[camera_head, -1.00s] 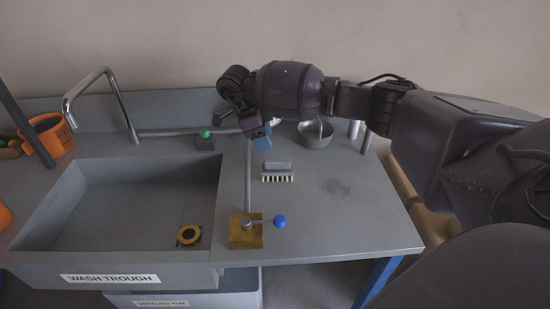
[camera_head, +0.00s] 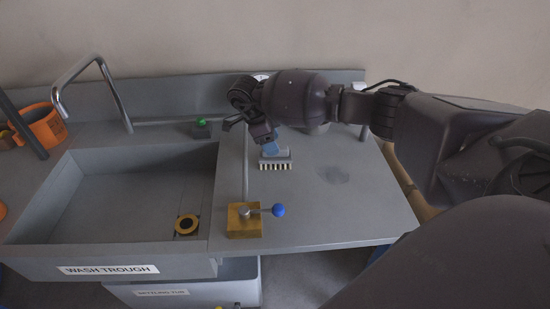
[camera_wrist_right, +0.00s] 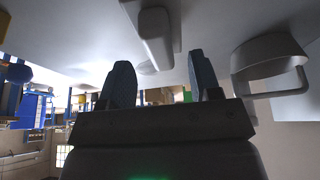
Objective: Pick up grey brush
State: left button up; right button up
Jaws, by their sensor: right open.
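The grey brush (camera_head: 276,164) lies on the grey worktop right of the wash trough, its row of pale bristles facing the front. My right gripper (camera_head: 271,146) is just behind and above it in the head view, and its blue fingertips overlap the brush's back part. In the right wrist view the two fingers (camera_wrist_right: 162,82) are spread apart with nothing between them. A long grey block that looks like the brush (camera_wrist_right: 156,37) shows beyond the fingertips there. I cannot tell whether the fingers touch it. My left gripper is not in view.
A brass block with a blue-knobbed lever (camera_head: 244,220) stands in front of the brush. The wash trough (camera_head: 120,205) is at left, with a tap (camera_head: 122,105) and orange bucket (camera_head: 45,127). The worktop's right front is clear.

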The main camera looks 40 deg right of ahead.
jog(key=shift+x, duration=1.6)
jog(key=shift+w, duration=0.1)
jog(key=c, duration=0.6)
jog(key=shift+r, duration=0.1)
notch_tip(320, 180, up, 20)
jog(key=shift+f+p, duration=0.1)
jog(key=shift+p, duration=0.75)
